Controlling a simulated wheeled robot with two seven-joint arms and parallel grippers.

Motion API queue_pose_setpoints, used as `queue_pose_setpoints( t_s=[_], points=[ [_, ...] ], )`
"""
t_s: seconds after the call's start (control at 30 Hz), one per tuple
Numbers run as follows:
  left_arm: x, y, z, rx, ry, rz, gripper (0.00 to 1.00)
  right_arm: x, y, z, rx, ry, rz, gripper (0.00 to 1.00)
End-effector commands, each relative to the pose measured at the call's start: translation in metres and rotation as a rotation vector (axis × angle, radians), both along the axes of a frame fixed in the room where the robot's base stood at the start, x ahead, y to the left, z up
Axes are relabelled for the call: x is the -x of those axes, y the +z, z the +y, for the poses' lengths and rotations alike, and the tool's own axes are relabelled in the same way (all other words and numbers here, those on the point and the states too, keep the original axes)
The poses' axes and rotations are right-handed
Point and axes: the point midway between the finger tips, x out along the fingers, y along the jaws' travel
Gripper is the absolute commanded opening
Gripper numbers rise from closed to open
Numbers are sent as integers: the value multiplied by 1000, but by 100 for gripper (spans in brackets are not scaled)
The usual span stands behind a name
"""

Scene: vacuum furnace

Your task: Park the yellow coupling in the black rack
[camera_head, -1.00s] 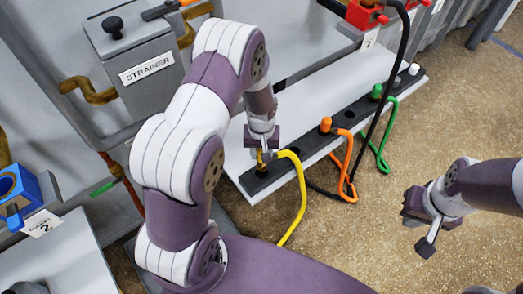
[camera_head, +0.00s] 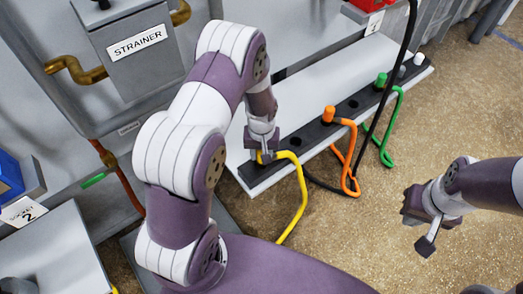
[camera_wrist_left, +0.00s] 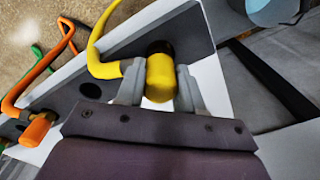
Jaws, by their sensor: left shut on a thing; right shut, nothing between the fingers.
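The yellow coupling (camera_wrist_left: 159,78), with a yellow hose, is between the fingers of my left gripper (camera_wrist_left: 157,92) in the left wrist view. Its dark far end meets the near end of the black rack (camera_wrist_left: 125,48); I cannot tell how deep it sits. In the head view my left gripper (camera_head: 262,147) is over the rack's near end (camera_head: 299,143), shut on the coupling (camera_head: 264,157), which it partly hides. My right gripper (camera_head: 420,222) is shut and empty, out over the floor to the right.
Orange (camera_head: 328,114), green (camera_head: 381,79) and white (camera_head: 418,59) couplings stand along the rack, with an empty hole between some. Orange and green hoses hang at its front. A black hose crosses it. The strainer box (camera_head: 130,40) stands at the back left. The brown floor is clear.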

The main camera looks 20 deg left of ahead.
Motion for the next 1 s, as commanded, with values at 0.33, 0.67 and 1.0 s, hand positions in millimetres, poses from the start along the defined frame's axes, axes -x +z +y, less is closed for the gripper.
queue_pose_setpoints(
  t_s=[0.33,0.67,1.0],
  points=[
    [0,-1,0,0,0,0,0,0,-1,0,0,0,0,0],
    [0,-4,0,0,0,0,0,0,-1,0,0,0,0,0],
    [0,-7,0,0,0,0,0,0,-2,0,0,0,0,0]
  ],
)
